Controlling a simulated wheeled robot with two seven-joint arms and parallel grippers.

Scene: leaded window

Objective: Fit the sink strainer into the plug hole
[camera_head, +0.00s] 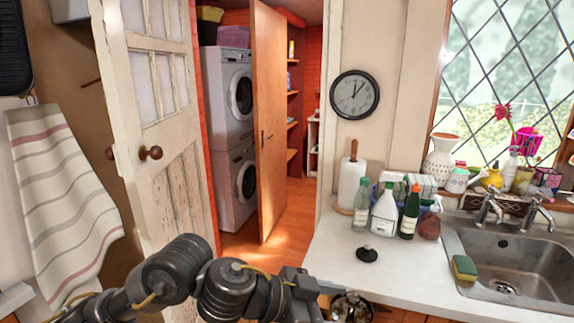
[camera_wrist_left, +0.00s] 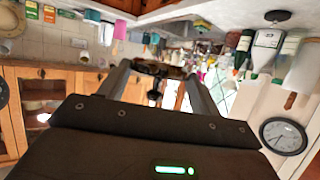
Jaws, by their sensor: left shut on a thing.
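My left gripper (camera_head: 338,303) is low in the head view, just in front of the counter edge. It is shut on the sink strainer (camera_head: 352,307), a round shiny metal piece partly cut off by the bottom edge. In the left wrist view the strainer (camera_wrist_left: 158,69) sits between the fingertips of the left gripper (camera_wrist_left: 157,75), with a dark stem below it. The plug hole (camera_head: 503,287) shows in the floor of the steel sink (camera_head: 540,262) at the right, well apart from the strainer. My right gripper is in neither view.
A black round plug (camera_head: 367,254) lies on the white counter (camera_head: 335,262). Several bottles (camera_head: 385,212) and a paper roll (camera_head: 352,184) stand behind it. A sponge (camera_head: 464,268) lies at the sink's left rim. Taps (camera_head: 488,207) rise behind the basin. The counter left of the sink is mostly clear.

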